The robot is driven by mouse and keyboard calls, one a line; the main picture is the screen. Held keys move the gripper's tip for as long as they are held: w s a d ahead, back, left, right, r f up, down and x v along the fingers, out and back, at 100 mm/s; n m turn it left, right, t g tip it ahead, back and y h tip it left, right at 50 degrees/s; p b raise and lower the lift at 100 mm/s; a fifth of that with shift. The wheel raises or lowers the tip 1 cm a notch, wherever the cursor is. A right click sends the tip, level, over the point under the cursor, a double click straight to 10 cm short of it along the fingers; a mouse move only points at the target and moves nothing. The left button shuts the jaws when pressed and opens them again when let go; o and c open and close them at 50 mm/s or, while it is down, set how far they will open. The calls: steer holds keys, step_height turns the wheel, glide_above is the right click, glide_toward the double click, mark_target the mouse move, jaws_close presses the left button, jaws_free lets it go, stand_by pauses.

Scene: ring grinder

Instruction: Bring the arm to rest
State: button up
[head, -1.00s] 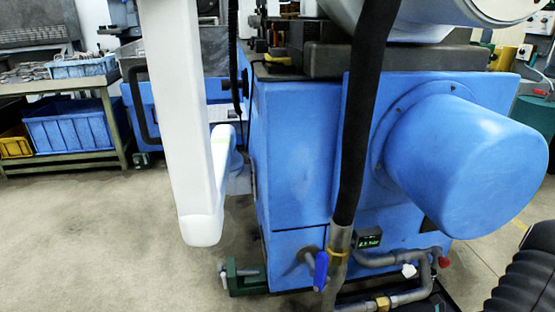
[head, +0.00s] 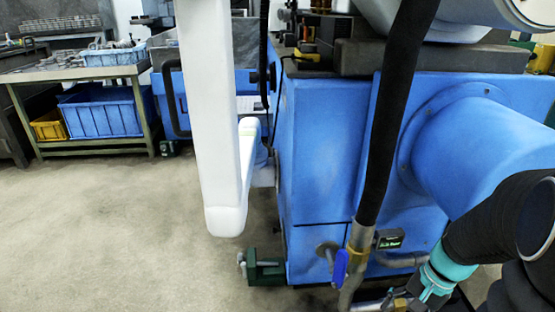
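In the head view, part of my dark arm (head: 492,222) reaches in from the lower right, with a teal band (head: 450,265) at its lower left end. It shows in front of the blue grinder body (head: 325,160) and its large rounded blue housing (head: 470,145). Below the band are small parts at the picture's bottom edge. I cannot make out gripper fingers there or tell whether they hold anything.
A white column and arm (head: 210,120) stands before the grinder. A black hose (head: 395,110) runs down to a blue-handled valve (head: 340,265). A bench (head: 30,75) with blue bins (head: 105,110) stands at the left. The floor (head: 90,230) at lower left is clear.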

steer(key=s+a+r+n+t+h+p, duration=0.1)
steer(key=s+a+r+n+t, duration=0.1)
steer(key=r, duration=0.7)
steer(key=s+a+r+n+t+h, duration=0.2)
steer(key=a+r+n+t, duration=0.2)
steer(key=a+r+n, duration=0.3)
step_height(320, 180, up, 2)
steer(key=shift+a+r+p, duration=0.15)
steer(key=shift+a+p, duration=0.25)
steer(key=shift+a, duration=0.8)
